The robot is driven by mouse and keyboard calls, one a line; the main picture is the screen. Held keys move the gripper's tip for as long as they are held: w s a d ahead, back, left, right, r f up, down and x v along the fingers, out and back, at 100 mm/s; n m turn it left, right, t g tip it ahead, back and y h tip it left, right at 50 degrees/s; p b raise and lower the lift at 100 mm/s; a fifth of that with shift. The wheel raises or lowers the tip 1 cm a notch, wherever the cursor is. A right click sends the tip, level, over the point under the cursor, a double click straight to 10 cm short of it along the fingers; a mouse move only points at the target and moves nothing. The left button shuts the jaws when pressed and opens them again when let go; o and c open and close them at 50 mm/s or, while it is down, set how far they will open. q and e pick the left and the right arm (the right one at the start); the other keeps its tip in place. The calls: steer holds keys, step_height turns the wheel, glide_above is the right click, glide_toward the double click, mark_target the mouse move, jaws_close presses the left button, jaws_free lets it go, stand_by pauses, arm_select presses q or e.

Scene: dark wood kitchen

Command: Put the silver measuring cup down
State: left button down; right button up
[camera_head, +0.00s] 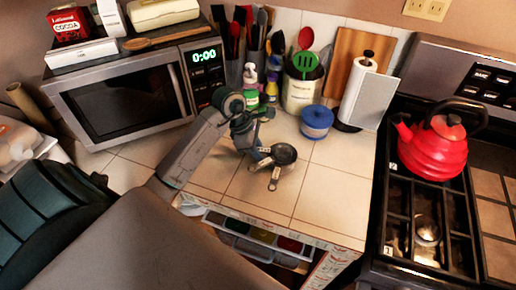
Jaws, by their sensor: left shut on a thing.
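The silver measuring cup (284,154) is small and round with a dark inside. It is just over the tiled counter, left of the blue jar; I cannot tell whether it touches the tiles. Short metal handles show at its lower left, so more than one cup may be nested there. My left gripper (260,152) reaches in from the left and is shut on the cup at its left side. The fingertips are small and partly hidden in this view. My right gripper is not in view.
A blue lidded jar (316,121), a utensil crock (299,92) and a green-labelled bottle (250,84) stand behind. A microwave (128,98) is at left. A red kettle (432,146) sits on the stove at right. Tiles right of the cup are clear; an open drawer (262,238) is below.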

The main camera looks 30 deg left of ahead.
arm_select(q)
steer(key=shift+f, duration=0.2)
steer(key=c, duration=1.3)
jaws_free()
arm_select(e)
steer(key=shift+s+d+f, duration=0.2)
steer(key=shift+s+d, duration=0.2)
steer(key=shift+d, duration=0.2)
arm_select(q)
steer(key=shift+r, duration=0.1)
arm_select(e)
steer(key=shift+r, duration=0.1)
arm_select(q)
steer(key=shift+r, duration=0.25)
steer(key=b+v, duration=0.4)
steer(key=v, duration=0.7)
steer(key=shift+a+r, duration=0.25)
steer(key=shift+r, duration=0.05)
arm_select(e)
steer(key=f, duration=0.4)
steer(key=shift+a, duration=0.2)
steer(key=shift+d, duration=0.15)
